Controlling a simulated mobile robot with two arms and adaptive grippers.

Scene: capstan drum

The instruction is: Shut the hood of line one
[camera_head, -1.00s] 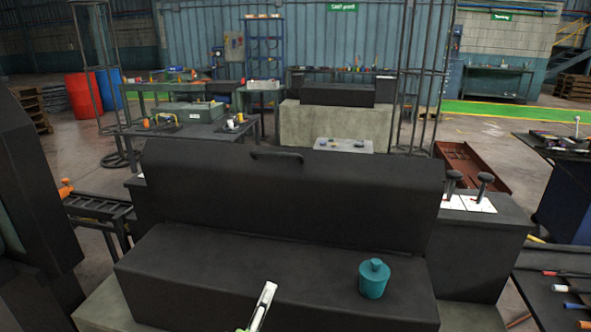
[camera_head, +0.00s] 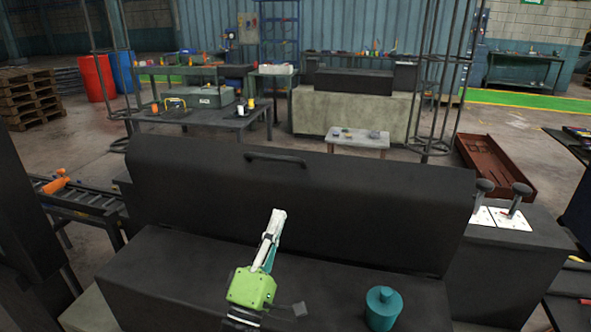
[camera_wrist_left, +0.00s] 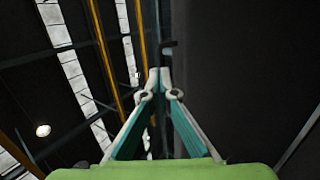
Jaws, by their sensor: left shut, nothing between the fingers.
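The dark hood (camera_head: 290,195) stands raised along the back of the black machine body (camera_head: 180,275), with a bar handle (camera_head: 275,158) near its upper edge. No line number is legible on it. My left gripper (camera_head: 279,213) is in front of the hood's face, below the handle, fingers together and empty. A gap to the hood cannot be judged. In the left wrist view, the closed fingertips (camera_wrist_left: 159,72) point up, and a dark surface, probably the hood, fills the right side. My right gripper is not in view.
A teal lidded pot (camera_head: 383,308) stands on the machine top at the right front. Two knobbed levers on white plates (camera_head: 502,216) are right of the hood. A roller conveyor (camera_head: 85,198) with an orange item is at the left. Open floor and benches lie behind.

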